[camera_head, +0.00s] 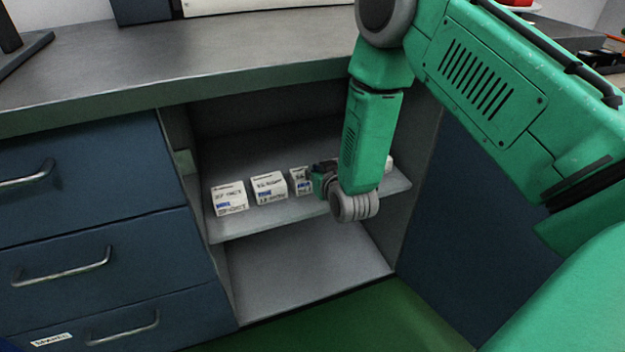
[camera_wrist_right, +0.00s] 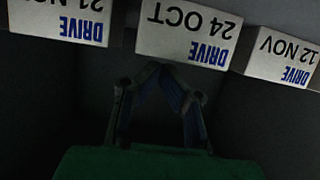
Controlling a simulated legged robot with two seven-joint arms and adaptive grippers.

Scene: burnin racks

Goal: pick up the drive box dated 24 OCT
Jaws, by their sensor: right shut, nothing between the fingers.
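The drive box dated 24 OCT (camera_wrist_right: 190,32) shows upside down at the top middle of the right wrist view, a white box with black and blue print. My right gripper (camera_wrist_right: 158,68) is shut and empty, its fingertips together just below the box's label in that view; whether they touch it I cannot tell. In the head view the right gripper (camera_head: 320,178) is at the shelf, partly hidden by my wrist. A partly covered white box (camera_head: 299,181) stands just left of it; its date is too small to read. My left gripper is not in view.
Boxes dated 21 NOV (camera_wrist_right: 60,22) and 12 NOV (camera_wrist_right: 284,57) flank it in the wrist view. Two more white boxes (camera_head: 230,199) (camera_head: 269,188) stand left on the shelf (camera_head: 245,228). The cabinet's side walls and countertop (camera_head: 200,70) enclose the space.

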